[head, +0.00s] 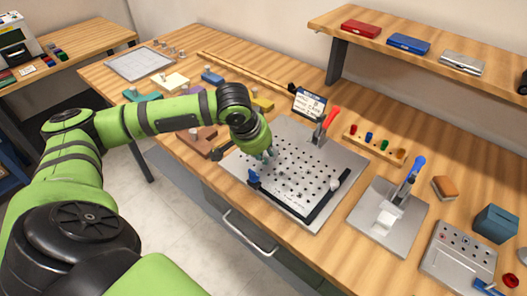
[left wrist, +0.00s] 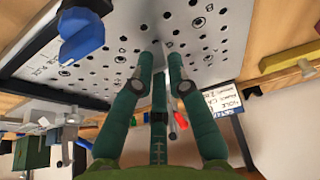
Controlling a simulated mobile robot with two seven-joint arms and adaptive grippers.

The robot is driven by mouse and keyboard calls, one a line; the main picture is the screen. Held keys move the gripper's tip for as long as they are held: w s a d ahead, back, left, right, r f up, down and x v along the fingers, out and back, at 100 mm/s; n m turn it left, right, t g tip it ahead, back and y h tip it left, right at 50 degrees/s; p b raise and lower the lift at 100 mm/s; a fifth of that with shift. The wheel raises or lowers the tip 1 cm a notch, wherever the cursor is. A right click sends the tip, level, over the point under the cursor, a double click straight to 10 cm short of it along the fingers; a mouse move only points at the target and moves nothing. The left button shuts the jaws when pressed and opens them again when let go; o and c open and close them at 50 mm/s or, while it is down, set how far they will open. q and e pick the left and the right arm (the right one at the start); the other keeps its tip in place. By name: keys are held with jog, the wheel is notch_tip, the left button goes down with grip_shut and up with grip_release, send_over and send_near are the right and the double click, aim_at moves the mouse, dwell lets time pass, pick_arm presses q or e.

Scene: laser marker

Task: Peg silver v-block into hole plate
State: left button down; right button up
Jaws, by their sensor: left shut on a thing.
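The hole plate (head: 318,160) is a grey metal plate with rows of holes, lying on the wooden bench. It also fills the upper part of the left wrist view (left wrist: 215,40). My left gripper (head: 267,156) is over the left part of the plate. In the left wrist view its teal fingers (left wrist: 160,62) are closed together close to the plate surface. The silver v-block between the fingertips is almost wholly hidden and blends with the grey plate. I cannot tell whether it touches the plate. My right gripper is not in view.
A black L-shaped rail (head: 300,207) and a blue clamp (head: 253,177) edge the plate's front. A red-handled clamp (head: 326,125) stands behind. A blue-handled clamp fixture (head: 365,215) is on the right. Several coloured blocks, including a yellow one (head: 262,104), lie back left.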

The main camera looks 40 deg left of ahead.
pick_arm(q)
jog(key=shift+f, duration=0.4)
dwell(0.3)
jog(key=c, duration=1.1)
grip_release()
jog(key=shift+c, duration=0.2)
jog(key=v, duration=1.2)
